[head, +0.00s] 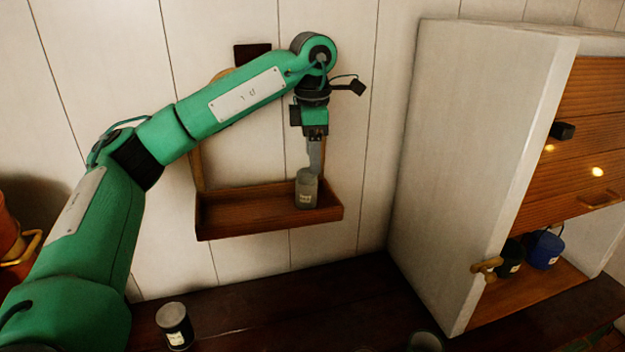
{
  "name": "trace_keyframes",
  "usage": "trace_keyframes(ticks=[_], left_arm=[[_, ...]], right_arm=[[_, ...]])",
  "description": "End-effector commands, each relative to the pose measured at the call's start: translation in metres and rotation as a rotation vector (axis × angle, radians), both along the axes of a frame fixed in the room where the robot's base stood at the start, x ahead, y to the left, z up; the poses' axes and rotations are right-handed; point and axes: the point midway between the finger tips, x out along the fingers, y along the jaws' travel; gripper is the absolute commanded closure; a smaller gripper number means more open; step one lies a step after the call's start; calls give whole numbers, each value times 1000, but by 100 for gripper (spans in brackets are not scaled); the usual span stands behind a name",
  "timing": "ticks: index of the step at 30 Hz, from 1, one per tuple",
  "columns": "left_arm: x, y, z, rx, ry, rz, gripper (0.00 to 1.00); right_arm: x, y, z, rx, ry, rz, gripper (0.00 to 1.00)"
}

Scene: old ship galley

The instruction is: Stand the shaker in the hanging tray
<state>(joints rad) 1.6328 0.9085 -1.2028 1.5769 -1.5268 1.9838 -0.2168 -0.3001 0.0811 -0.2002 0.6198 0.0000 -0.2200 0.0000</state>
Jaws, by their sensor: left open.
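The shaker (306,195), a small grey cylinder with a pale label, stands upright in the right part of the hanging tray (225,218). The tray is a shallow wooden box hanging against the white plank wall. My left gripper (312,172) points down at the top of the shaker, with its jaws open. A finger overlaps the shaker's rim in the picture; I cannot tell whether it touches. My right gripper is not in view.
A dark labelled canister (174,326) stands on the dark counter (290,310). A white cabinet (480,130) stands at the right, with a blue mug (544,249) and a dark mug (511,258) on its low shelf. The tray's left part is clear.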

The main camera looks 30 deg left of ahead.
Motion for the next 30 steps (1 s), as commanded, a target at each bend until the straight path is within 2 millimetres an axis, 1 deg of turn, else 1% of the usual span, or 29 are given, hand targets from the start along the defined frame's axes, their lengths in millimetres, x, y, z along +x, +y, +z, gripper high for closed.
trace_keyframes(ticks=[1, 4, 7, 11, 17, 30], left_arm=[[0, 0, 10, 1, -2, 0, 36], [0, 0, 27, 2, -1, 0, 36], [0, 0, 37, 2, -1, -1, 36], [0, 0, 46, 2, 1, 0, 36], [0, 0, 51, 2, 2, 0, 36], [0, 0, 51, 2, 3, 0, 36]], right_arm=[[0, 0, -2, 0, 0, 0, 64], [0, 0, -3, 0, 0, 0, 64], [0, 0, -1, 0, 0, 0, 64], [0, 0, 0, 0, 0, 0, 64], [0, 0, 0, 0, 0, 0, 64], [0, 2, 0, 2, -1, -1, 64]])
